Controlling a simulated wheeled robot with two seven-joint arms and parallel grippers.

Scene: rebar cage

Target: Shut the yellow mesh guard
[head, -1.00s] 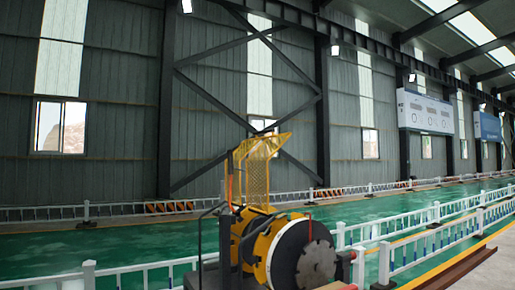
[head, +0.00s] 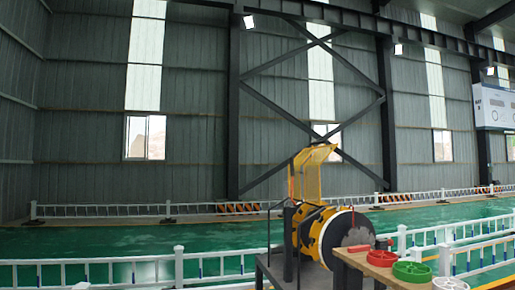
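The yellow mesh guard (head: 309,173) stands raised on top of the yellow and black machine (head: 312,228), right of the middle of the head view. Its upper part tilts toward the right. A dark grey disc (head: 347,238) forms the machine's right end. The guard is well away from me, across open floor. Neither of my grippers is in view.
A wooden table (head: 372,262) at the lower right carries a red ring (head: 381,257), a green ring (head: 411,271) and a white ring (head: 449,284). White railings (head: 180,265) cross the front. Green floor (head: 110,240) lies behind them.

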